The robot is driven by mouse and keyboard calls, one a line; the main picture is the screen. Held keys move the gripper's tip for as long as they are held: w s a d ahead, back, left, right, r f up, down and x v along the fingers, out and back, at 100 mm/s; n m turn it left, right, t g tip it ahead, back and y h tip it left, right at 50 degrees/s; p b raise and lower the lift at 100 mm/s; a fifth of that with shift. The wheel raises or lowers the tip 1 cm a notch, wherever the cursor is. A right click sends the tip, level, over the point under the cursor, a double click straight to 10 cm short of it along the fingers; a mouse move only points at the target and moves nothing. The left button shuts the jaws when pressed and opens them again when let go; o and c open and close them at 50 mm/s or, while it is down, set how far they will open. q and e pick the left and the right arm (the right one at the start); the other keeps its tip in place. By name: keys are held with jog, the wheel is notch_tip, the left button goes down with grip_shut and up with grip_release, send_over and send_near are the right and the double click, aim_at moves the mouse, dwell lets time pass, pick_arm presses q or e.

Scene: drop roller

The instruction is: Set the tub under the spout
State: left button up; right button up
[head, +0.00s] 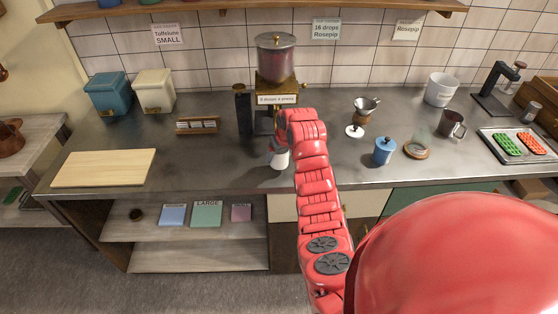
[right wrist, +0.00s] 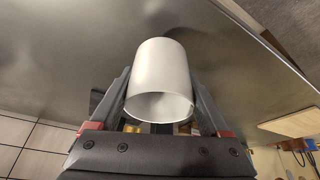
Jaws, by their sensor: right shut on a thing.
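The white tub (right wrist: 163,75) is between the fingers of my right gripper (right wrist: 160,105), which is shut on it. In the head view the tub (head: 280,160) shows as a small white shape below my right gripper (head: 277,147), partly hidden by the wrist. It is at the counter, in front of the dispenser (head: 275,65), a clear-bodied machine with a brass base and a label. The spout is hidden behind my arm, so I cannot tell whether the tub is under it. I cannot tell whether the tub touches the counter. My left gripper is not in view.
A dark grinder-like thing (head: 243,108) stands left of the dispenser. A small wooden rack (head: 198,124) and a cutting board (head: 103,167) lie further left. A blue jar (head: 384,151), a metal mug (head: 451,123) and a white bucket (head: 441,89) stand right.

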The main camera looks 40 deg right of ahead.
aim_at(279, 162)
notch_tip(279, 162, down, 3)
jog(key=shift+r+p, duration=0.1)
jog(key=shift+p, duration=1.1)
jog(key=shift+f, duration=0.35)
jog(key=shift+w, duration=0.1)
jog(key=shift+f, duration=0.1)
jog(key=o, duration=1.3)
